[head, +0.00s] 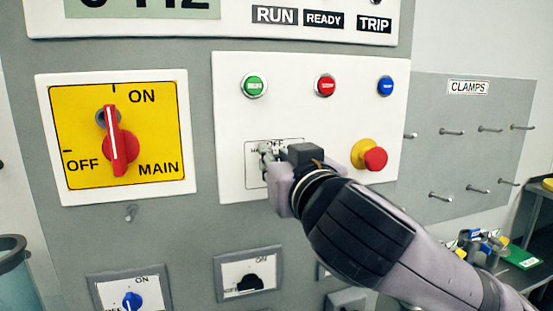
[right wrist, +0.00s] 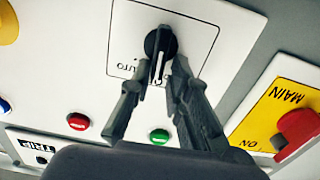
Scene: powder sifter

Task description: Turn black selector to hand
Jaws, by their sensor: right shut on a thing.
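The black selector (right wrist: 159,42) is on a white panel in the right wrist view, where the panel appears upside down. Its white pointer line points down in that picture. An upside-down label reading AUTO shows beside it at lower left; no HAND label is readable. My right gripper (right wrist: 160,75) has its two fingers on either side of the selector's handle and is shut on it. In the head view my right gripper (head: 266,160) is against the panel and hides the selector. My left gripper is not in view.
Green (head: 254,85), red (head: 325,85) and blue (head: 385,86) buttons sit above the gripper on the white panel (head: 228,130). A red emergency knob (head: 375,158) is close to its right. A red main switch (head: 118,145) on a yellow plate is at left.

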